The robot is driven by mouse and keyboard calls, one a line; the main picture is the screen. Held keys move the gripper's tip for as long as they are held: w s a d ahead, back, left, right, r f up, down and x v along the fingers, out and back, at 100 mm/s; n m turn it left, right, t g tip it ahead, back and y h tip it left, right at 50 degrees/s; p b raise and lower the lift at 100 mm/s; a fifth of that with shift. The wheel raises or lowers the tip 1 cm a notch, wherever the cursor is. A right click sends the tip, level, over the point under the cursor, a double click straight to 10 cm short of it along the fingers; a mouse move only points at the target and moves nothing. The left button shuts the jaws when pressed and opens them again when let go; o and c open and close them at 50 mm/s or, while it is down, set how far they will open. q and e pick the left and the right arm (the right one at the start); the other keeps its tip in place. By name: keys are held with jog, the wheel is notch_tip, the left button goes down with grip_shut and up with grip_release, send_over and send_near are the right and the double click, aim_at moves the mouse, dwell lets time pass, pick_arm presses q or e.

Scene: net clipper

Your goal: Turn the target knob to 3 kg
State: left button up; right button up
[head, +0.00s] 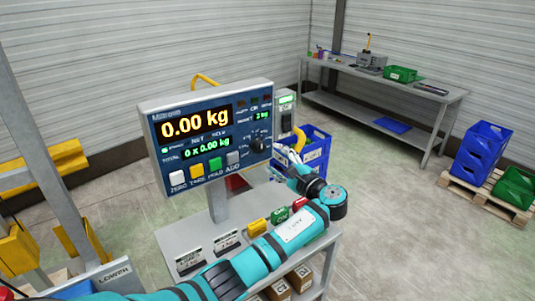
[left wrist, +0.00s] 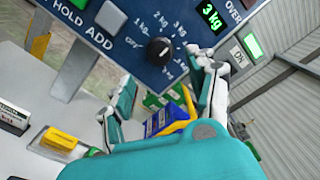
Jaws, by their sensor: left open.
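The target knob (head: 257,146) is a round black dial at the right of the blue scale panel (head: 217,172). In the left wrist view the knob (left wrist: 159,50) sits among printed marks from OFF through 1, 2 and 3 kg and beyond. A small light mark shows on it, too small to read its direction surely. The green target display (head: 262,116) reads 3 kg; it also shows in the left wrist view (left wrist: 211,14). My left gripper (head: 284,157) is open in front of the panel, its fingers (left wrist: 163,76) apart, below and either side of the knob, not visibly touching it.
White, yellow, green and grey buttons (head: 205,168) line the panel's lower edge. A grey box with a green ON display (head: 286,98) stands right of the panel. Blue crates (head: 315,150) are behind my gripper. The scale's bench (head: 180,240) holds small coloured items and signs.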

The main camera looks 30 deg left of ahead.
pick_arm(q)
jog(key=shift+v, duration=2.4)
